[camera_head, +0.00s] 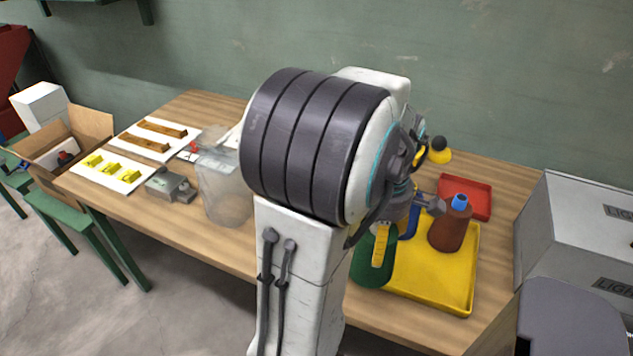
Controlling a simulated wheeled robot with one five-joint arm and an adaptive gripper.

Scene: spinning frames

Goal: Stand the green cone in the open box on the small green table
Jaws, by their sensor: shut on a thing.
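The green cone (370,275) is at the near left corner of the yellow tray, partly hidden behind my arm. My gripper (390,215) is above it, mostly hidden by my own wrist, and is shut on the cone. I cannot tell whether the cone's base touches the tray or is slightly raised. The open cardboard box (92,125) is at the far left, flaps spread, with a small dark and red item (66,157) inside. It stands on the small green table (62,211).
A red tray (475,195) is behind. A clear container (225,190), a grey metal item (170,186) and white boards (112,172) lie left. Grey cases (585,235) stand right.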

